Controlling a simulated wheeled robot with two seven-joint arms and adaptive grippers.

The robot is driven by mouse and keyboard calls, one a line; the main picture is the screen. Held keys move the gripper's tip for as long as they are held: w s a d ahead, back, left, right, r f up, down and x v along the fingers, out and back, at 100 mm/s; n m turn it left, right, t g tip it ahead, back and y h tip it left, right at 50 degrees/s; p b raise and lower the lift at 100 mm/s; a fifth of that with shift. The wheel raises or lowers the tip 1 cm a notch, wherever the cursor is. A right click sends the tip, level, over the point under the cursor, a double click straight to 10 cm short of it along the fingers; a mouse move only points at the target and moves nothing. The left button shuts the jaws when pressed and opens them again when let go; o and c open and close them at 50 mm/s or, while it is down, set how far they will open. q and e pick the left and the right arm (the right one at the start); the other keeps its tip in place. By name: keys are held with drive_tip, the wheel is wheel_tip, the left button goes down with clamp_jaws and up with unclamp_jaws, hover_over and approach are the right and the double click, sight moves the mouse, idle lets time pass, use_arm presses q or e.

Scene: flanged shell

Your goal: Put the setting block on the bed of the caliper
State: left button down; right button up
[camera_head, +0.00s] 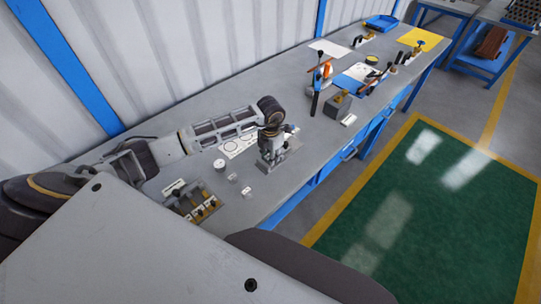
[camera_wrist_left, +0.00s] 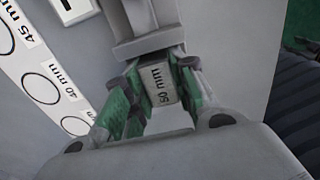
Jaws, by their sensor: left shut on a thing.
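My left gripper (camera_head: 271,150) is low over the near part of the grey bench. In the left wrist view, its green-padded fingers (camera_wrist_left: 157,98) are shut on a grey setting block (camera_wrist_left: 158,78) marked "50 mm". A grey metal structure (camera_wrist_left: 145,25), which looks like part of the caliper, stands right beyond the block in that view. I cannot tell whether the block touches it. In the head view, the gripper and wrist hide the block and most of the caliper. My right gripper is not in view.
A white chart (camera_wrist_left: 45,80) with circles marked 45 mm and 40 mm lies beside the gripper. Several small cylinders and a rack (camera_head: 192,200) stand to its left. A grey block-shaped fixture (camera_head: 337,104) and tools stand farther along the bench (camera_head: 225,108).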

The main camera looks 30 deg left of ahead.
use_arm(q)
drive_tip(key=shift+f, duration=0.15)
drive_tip(key=c, duration=1.2)
unclamp_jaws()
drive_tip(key=shift+o, duration=0.2)
drive_tip(key=shift+r, duration=0.2)
drive_tip(key=shift+r, duration=0.35)
wheel_tip(320, 180, up, 11)
drive_tip(key=b, duration=0.2)
drive_tip(key=shift+r, duration=0.1)
